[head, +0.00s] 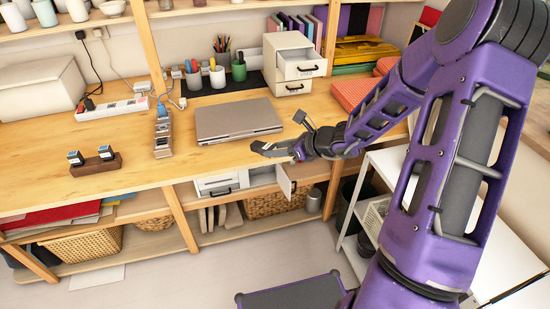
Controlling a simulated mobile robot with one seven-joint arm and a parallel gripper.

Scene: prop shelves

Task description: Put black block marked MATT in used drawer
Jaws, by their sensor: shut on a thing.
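My gripper (262,149) is over the front edge of the wooden desk, right of centre, its jaws pointing left. It is shut on a small dark thing that blends with the dark fingers. This fits the black block, but no MATT marking can be read. Below it, under the desktop, a white drawer unit (217,182) has an open drawer (262,175) with its front panel (286,186) pulled out. A second white drawer unit (291,56) stands at the back of the desk, its upper drawer (304,68) pulled out. Drawer labels are not readable.
A closed grey laptop (237,119) lies just left and behind my gripper. A wooden stand (95,163) with two small items and a narrow holder (162,138) are further left. A white trolley (378,166) stands at the right. The desk's front left is clear.

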